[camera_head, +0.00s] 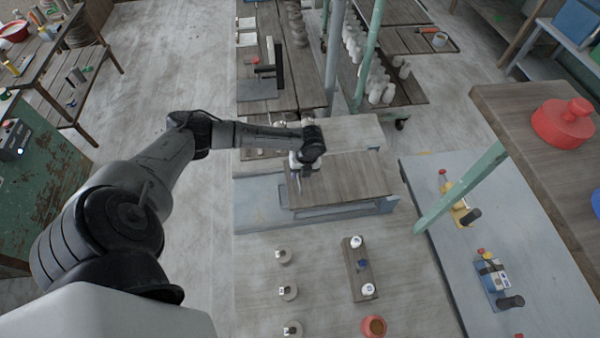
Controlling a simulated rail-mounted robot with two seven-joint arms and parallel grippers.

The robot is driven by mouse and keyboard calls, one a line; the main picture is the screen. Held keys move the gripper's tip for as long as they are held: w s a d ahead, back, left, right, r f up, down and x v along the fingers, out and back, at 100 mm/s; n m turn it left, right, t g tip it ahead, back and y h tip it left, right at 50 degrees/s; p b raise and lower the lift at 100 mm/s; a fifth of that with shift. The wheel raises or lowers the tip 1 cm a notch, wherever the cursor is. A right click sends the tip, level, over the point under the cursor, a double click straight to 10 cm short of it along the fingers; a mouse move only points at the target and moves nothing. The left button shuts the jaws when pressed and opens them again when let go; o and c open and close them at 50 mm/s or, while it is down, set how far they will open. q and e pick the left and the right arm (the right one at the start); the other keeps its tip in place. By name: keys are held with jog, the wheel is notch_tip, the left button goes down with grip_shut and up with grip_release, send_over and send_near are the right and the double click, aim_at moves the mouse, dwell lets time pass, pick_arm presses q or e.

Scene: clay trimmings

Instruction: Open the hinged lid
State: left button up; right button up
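A brown wooden panel that looks like the hinged lid (352,182) lies over a blue-grey box or frame (258,203) in the middle of the view. It looks flat or only slightly tilted; its hinge cannot be made out. My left gripper (298,170) points down at the panel's left edge, near its far left corner. Its fingers are small and partly hidden by the wrist, so I cannot tell whether they touch the panel or are shut. My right gripper is out of view.
A pale surface (350,131) lies just behind the panel. A green post (455,190) and a raised wooden shelf (510,115) stand at right.

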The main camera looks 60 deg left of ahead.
pick_arm(q)
jog(key=shift+s+f, duration=0.1)
jog(key=shift+f, duration=0.3)
jog(key=shift+c, duration=0.5)
grip_shut()
jog(key=shift+r, duration=0.1)
